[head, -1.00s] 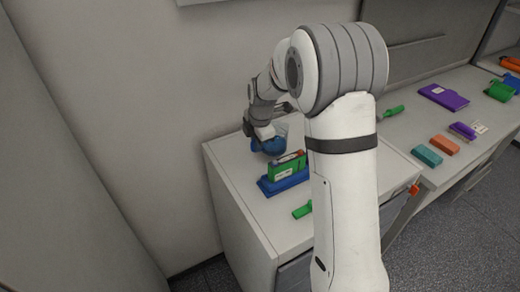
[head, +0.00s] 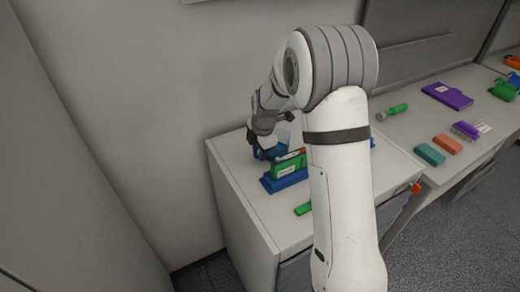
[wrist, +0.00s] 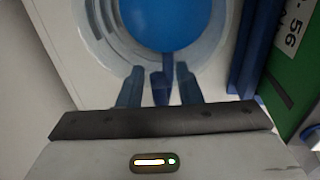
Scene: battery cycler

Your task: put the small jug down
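The small jug (head: 272,152) is clear with blue in it and stands at the back left of the white cabinet top, partly hidden by my gripper and by a green block. In the wrist view the jug (wrist: 168,22) is seen from above, with a round blue area inside its clear rim. My gripper (head: 257,148) is at the jug's left side. In the wrist view my gripper's two fingers (wrist: 158,88) straddle the jug's blue handle (wrist: 161,78), with a narrow gap on each side, so it looks open. The jug's base is hidden.
A green block (head: 288,165) in a blue holder (head: 270,184) stands close in front of the jug. A green item (head: 303,209) lies nearer the front. The wall is close behind. The bench at right holds a purple case (head: 447,95) and several small blocks.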

